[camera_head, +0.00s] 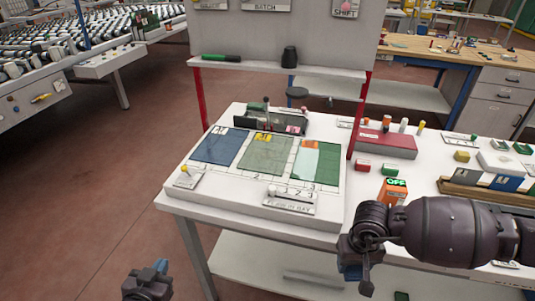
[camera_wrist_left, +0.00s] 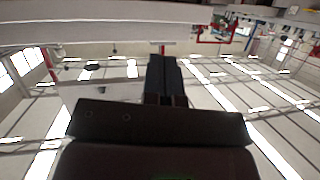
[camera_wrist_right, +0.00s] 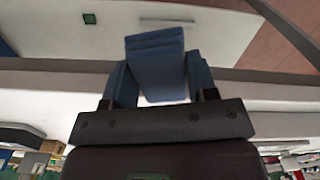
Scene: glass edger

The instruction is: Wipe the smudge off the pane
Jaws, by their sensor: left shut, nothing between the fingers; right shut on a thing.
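Three panes lie in a row on the white worktop: a blue pane (camera_head: 218,147), a pale green pane (camera_head: 265,154) and a darker green pane (camera_head: 326,169). A pale, hazy patch with orange at its top (camera_head: 308,160) shows on the left part of the darker green pane; I cannot tell whether it is the smudge. My right gripper (camera_wrist_right: 158,85) is shut on a folded blue cloth-like pad (camera_wrist_right: 156,55), low by the bench's front right, apart from the panes.
A small labelled plate (camera_head: 290,199) lies in front of the panes. An orange box marked OFF (camera_head: 393,190) stands near my right arm. A red post (camera_head: 359,110) and a grey panel (camera_head: 280,35) rise behind. A dark red block (camera_head: 386,143) sits right of the post.

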